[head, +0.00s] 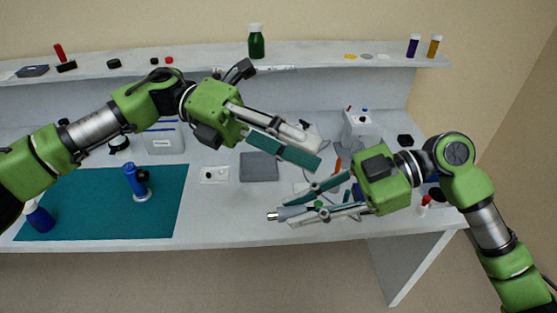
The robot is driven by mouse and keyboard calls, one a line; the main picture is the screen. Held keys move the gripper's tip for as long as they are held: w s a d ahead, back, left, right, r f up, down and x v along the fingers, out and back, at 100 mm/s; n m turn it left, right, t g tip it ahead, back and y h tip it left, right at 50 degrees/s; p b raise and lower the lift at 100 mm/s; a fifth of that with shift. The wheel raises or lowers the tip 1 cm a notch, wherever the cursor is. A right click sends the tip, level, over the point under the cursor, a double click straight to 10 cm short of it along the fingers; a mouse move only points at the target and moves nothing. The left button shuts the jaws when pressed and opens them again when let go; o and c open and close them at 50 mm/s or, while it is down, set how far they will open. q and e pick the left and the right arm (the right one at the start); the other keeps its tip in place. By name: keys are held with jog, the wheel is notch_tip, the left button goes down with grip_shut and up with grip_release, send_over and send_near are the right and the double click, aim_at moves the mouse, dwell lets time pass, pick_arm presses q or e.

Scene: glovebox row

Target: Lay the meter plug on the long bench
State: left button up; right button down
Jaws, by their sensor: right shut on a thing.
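My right gripper (318,201) is low at the right of centre, above the front part of the long bench (230,228). It is shut on a slim grey piece with a metal tip, which looks like the meter plug (281,214). The tip points left, and the fingers hide part of the piece. My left gripper (316,153) is higher, above the middle of the bench. Its fingers point right and down, and I see nothing held in it. From this angle I cannot tell whether it is open or shut.
A teal mat (90,205) with a blue tool (137,182) lies at left. A grey pad (259,167) and a white plate (214,175) sit mid-bench. A white box (361,127) stands behind the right gripper. The shelf (200,63) holds a green bottle (256,42).

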pick_arm(q)
jog(key=s+d+r+m+y, duration=0.3)
jog(key=s+r+m+y, duration=0.15)
jog(key=s+r, duration=0.2)
jog(key=m+t+y, duration=0.1)
jog(key=t+y, duration=0.9)
jog(key=t, duration=0.1)
send_near(277, 213)
jog(key=f, duration=0.3)
jog(key=w+f, duration=0.1)
jog(key=f, duration=0.5)
jog(key=shift+w+a, duration=0.2)
jog(key=shift+w, duration=0.2)
jog(key=c, duration=1)
jog(key=o, duration=1)
jog(key=shift+r, duration=0.15)
